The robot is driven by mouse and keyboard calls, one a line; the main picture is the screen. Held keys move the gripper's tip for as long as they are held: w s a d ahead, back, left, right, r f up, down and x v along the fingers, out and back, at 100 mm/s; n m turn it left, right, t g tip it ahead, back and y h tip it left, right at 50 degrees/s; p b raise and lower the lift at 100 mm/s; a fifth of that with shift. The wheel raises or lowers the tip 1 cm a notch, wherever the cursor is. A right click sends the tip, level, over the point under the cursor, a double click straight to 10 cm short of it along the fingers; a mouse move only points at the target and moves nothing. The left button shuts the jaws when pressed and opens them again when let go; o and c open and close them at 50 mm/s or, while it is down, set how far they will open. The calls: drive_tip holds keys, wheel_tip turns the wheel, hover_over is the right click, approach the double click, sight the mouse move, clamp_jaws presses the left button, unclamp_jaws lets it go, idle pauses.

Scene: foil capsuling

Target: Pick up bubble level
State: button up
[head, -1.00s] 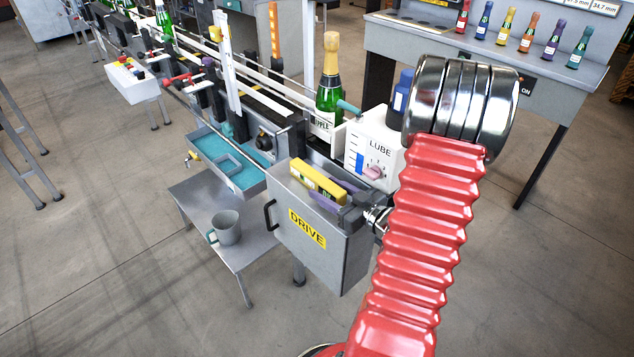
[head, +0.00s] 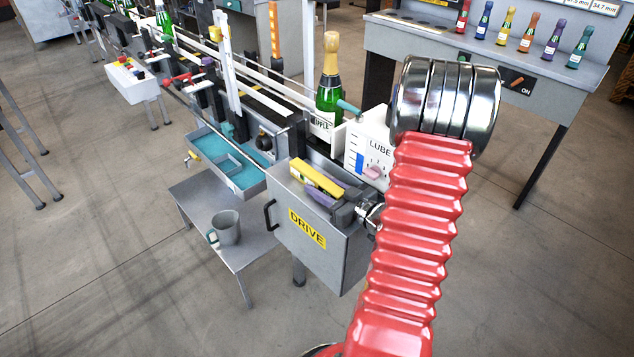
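The yellow bubble level (head: 316,178) lies on top of the grey drive box (head: 296,222), which carries a yellow DRIVE label. A purple object (head: 321,198) lies right beside it, on its near side. My gripper (head: 342,211) is at the box's right end, close to the near end of the level. It reaches in from the right behind my red arm, with a shiny chrome wrist. Its fingertips are too small and too overlapped to tell whether they are apart or touch the level.
A white LUBE box (head: 369,150) and a green gold-topped bottle (head: 329,84) stand just behind the drive box. A teal-lined tray (head: 222,165) is to the left. A bench with small coloured bottles is at the back right.

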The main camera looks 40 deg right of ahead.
clamp_jaws()
drive_tip(key=shift+r, duration=0.1)
idle(0.6)
